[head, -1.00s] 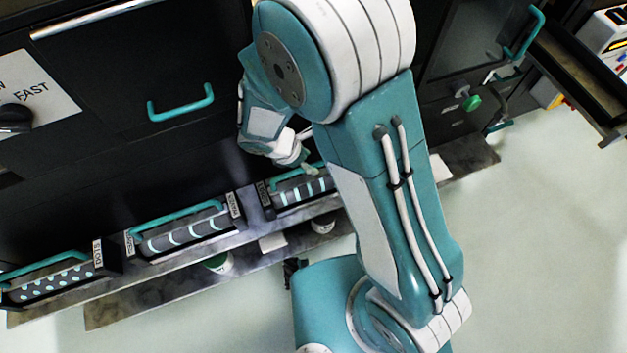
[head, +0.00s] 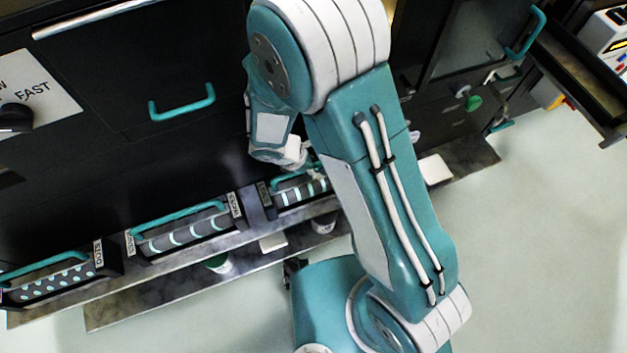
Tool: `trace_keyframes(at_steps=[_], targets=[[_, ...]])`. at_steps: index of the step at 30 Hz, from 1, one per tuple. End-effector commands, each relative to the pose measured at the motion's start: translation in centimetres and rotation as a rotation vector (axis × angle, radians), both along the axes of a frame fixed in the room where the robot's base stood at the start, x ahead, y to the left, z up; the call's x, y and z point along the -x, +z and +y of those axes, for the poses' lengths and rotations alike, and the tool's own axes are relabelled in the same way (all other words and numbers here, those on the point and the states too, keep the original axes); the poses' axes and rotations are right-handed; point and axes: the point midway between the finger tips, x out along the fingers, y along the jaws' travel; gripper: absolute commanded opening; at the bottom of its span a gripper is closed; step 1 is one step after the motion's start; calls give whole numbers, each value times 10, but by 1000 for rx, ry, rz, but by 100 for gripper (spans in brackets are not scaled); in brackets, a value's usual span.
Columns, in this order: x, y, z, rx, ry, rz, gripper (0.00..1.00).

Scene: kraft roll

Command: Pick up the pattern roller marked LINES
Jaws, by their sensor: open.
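Three dark pattern rollers with teal handles sit in a row of holders along a low shelf. The left roller (head: 50,284) has pale dots and a label that seems to read DOTS. The middle roller (head: 185,236) has pale curved bands. The right roller (head: 300,191) has pale stripes and is partly hidden by my arm. The labels by the middle and right rollers are too small to read surely, so I cannot tell which says LINES. My gripper (head: 314,173) is beside the right roller's handle, open, mostly hidden behind my arm; contact cannot be told.
The shelf (head: 120,308) runs below a dark cabinet front with a teal handle (head: 182,104). A dial panel (head: 35,95) is at the left, and an open drawer (head: 585,85) juts out at upper right. The floor at right is clear.

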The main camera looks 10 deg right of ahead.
Motion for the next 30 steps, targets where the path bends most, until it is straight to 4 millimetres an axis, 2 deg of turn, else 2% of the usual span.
trace_keyframes(at_steps=[7,8,9,12,25,30], targets=[[0,0,-1,-1,0,-1,63],[0,0,-1,-1,0,-1,58],[0,0,-1,-1,0,-1,41],[0,0,-1,-2,0,-1,0],[-1,2,0,-1,-1,-3,0],[-1,12,0,-3,0,-5,0]])
